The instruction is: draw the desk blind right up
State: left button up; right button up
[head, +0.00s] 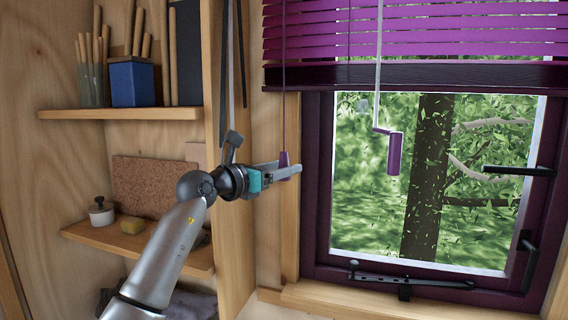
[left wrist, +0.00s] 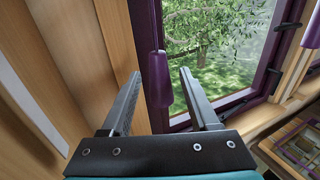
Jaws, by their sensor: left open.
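The purple blind (head: 420,40) hangs over the top part of the window, its dark bottom rail (head: 410,76) level above the glass. A thin cord at its left side ends in a purple tassel (head: 284,159). My left gripper (head: 292,170) is open at this tassel. In the left wrist view the tassel (left wrist: 157,80) hangs between the two open fingers (left wrist: 161,74), near their tips; I cannot tell whether either finger touches it. A pale wand with a cranked purple handle (head: 394,153) hangs before the glass. My right gripper is not in view.
The purple window frame (head: 317,190) has a stay bar (head: 405,281) along its bottom and black handles at the right. Left of my arm are wooden shelves (head: 120,114) with a blue pot (head: 132,83), a cork board (head: 155,186) and a small jar (head: 101,213).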

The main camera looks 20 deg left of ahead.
pick_arm(q)
jog(key=shift+w+d, duration=0.2)
jog(key=shift+w, duration=0.2)
jog(key=shift+c, duration=0.3)
grip_shut()
dwell(1.0)
